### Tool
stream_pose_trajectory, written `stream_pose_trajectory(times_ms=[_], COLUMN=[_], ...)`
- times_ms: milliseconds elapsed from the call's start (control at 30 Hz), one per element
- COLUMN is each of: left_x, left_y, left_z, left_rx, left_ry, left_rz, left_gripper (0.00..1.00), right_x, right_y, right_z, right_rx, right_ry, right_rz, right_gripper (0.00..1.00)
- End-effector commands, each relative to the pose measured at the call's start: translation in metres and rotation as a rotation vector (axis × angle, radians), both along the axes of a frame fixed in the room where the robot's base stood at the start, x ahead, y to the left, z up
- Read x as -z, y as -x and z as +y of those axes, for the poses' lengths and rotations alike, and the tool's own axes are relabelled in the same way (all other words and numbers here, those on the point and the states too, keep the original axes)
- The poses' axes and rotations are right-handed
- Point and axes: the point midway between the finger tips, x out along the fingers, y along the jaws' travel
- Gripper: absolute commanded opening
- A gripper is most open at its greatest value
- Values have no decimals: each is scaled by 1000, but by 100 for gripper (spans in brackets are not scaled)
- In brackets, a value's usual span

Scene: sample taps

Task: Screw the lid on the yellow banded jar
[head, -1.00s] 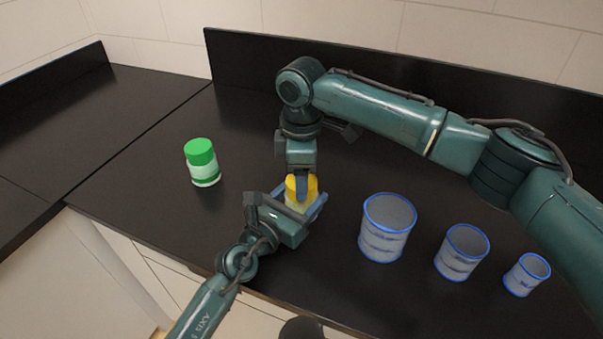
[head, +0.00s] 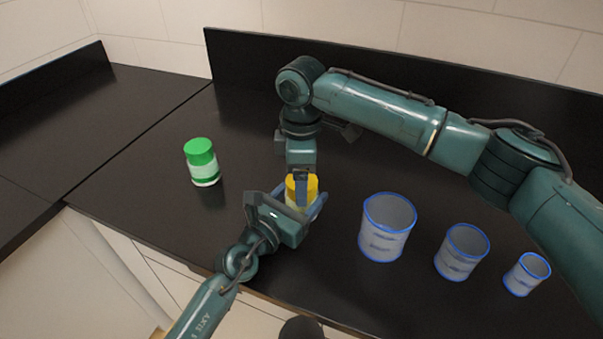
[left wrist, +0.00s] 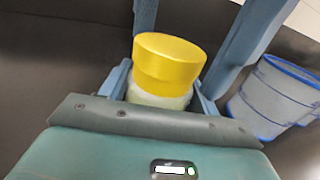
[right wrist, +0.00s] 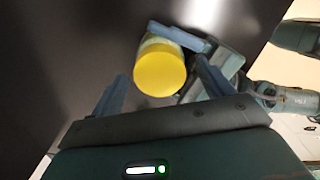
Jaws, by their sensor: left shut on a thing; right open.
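The yellow lid (head: 312,187) sits on top of the pale jar body (left wrist: 158,98); the lid also shows in the left wrist view (left wrist: 168,62). Whether it is screwed tight cannot be told. My left gripper (head: 300,202) is shut on the jar body from the front and holds it upright, with the lid above its fingers. My right gripper (head: 302,184) points down over the lid. In the right wrist view its fingers (right wrist: 160,78) are open on either side of the yellow lid (right wrist: 159,72), with gaps beside it. Any yellow band is hidden.
A white jar with a green lid and green band (head: 203,165) stands left on the black counter (head: 150,215). Blue-rimmed containers, large (head: 387,232), medium (head: 461,255) and small (head: 526,275), stand at the right. A low black backsplash (head: 430,75) runs behind. Counter around the green-lidded jar is clear.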

Motion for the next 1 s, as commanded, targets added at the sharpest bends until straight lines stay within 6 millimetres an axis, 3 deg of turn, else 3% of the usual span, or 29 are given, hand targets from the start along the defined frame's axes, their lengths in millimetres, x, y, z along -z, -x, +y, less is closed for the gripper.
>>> stream_pose_trajectory(times_ms=[167, 267, 700, 1000], left_x=[0, 0, 0, 0], left_y=[0, 0, 0, 0], left_z=[0, 0, 0, 0], left_rx=[0, 0, 0, 0], left_ry=[-1, -1, -1, -1], left_rz=[1, 1, 1, 1], left_gripper=[0, 0, 0, 0], right_x=[-4, -17, -103, -121], right_y=[0, -1, 0, 0], right_z=[0, 1, 1, 0], right_rx=[0, 0, 0, 0], right_ry=[-1, -2, -1, 0], right_rz=[-1, -2, -2, 0], right_gripper=[80, 80, 80, 80])
